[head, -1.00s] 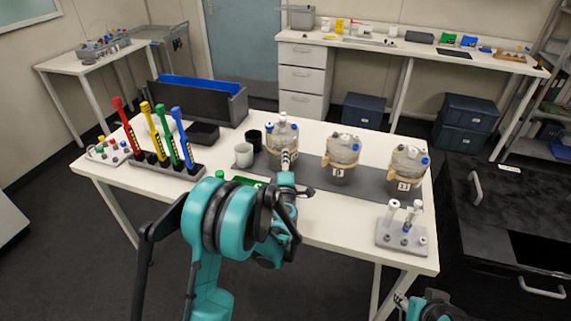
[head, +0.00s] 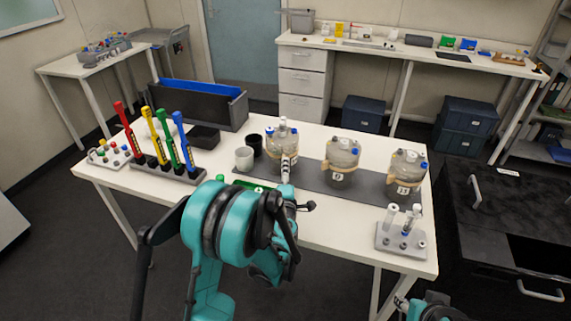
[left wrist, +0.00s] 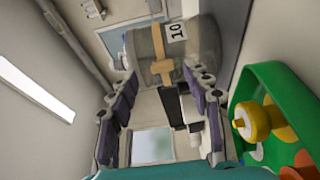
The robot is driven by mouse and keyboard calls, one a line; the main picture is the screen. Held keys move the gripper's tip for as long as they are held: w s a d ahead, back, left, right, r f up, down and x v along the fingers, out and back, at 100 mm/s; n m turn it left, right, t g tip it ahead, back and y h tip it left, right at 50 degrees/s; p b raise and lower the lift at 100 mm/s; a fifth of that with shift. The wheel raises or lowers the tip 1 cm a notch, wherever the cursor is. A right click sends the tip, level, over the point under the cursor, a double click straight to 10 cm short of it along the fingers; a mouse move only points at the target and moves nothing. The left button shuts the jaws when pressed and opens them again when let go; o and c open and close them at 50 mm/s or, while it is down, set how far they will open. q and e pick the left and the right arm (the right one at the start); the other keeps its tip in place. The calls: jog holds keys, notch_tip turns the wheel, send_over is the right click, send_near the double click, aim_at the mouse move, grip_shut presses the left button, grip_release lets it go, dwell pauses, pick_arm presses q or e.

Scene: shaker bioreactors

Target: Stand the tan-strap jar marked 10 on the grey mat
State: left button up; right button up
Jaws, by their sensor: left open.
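The clear jar with a tan strap (head: 272,138) stands upright at the left end of the grey mat (head: 312,182). Its base is partly hidden behind my left arm. In the left wrist view the jar (left wrist: 205,50) shows its label 10 and its tan strap, beyond the fingertips. My left gripper (head: 287,165) is open in front of the jar; its two fingers (left wrist: 160,100) are spread wide with nothing held between them. My right gripper (head: 401,302) is only just in view at the bottom edge, too small to tell its state.
Two more strapped jars, a middle one (head: 342,152) and a right one (head: 407,165), stand on the mat. A white cup (head: 244,159) and a black cup (head: 254,143) are left of jar 10. A green tray (left wrist: 245,85) lies close beside my left gripper. A tube rack (head: 400,240) stands front right.

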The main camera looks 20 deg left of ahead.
pick_arm(q)
jog(key=b+v, duration=0.1)
jog(key=v, duration=0.6)
jog(key=shift+s+d+b, duration=0.15)
jog(key=shift+s+b, duration=0.15)
jog(key=shift+s, duration=0.05)
jog(key=shift+s+d+r, duration=0.1)
jog(key=shift+s+r, duration=0.05)
jog(key=shift+r, duration=0.05)
jog(key=s+d+r+m+g+h, duration=0.2)
jog(key=s+d+r+m+h, duration=0.65)
jog(key=m, duration=0.65)
jog(key=s+a+f+m+g+y, duration=0.1)
jog(key=s+a+f+m+g, duration=0.2)
jog(key=s, duration=0.6)
jog(key=s+a+f+m+g+y, duration=0.2)
jog(key=s+a+f+m+g, duration=0.1)
jog(key=s, duration=0.6)
notch_tip(320, 180, down, 4)
jog(key=shift+a+r+g, duration=0.1)
jog(key=shift+a+g, duration=0.55)
jog(key=shift+g, duration=0.55)
jog(key=shift+y, duration=0.25)
